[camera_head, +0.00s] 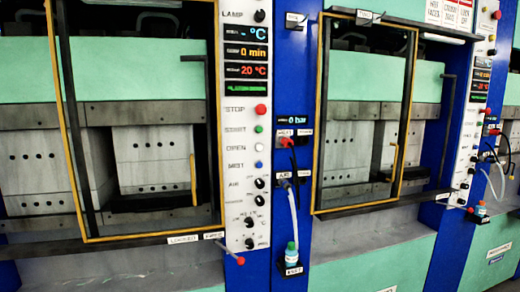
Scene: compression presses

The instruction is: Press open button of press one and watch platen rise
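A press (140,72) with a green upper block and grey plates fills the left side. A second, similar press (366,76) stands right of it. I cannot read which is numbered one. The left press's white control panel (245,190) has a white button (259,148) beside the label OPEN. A red button (261,109) is at STOP, a green one (259,129) at START and a blue one (258,164) lower down. The panel's displays (246,51) show 0 min and 20 °C. Neither of my grippers is in view.
A yellow-framed guard (70,130) fronts the left press; another (320,120) fronts the right press. A red-tipped lever (232,253) sticks out below the left panel. A small bottle (291,254) stands on the blue column, with hoses above it.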

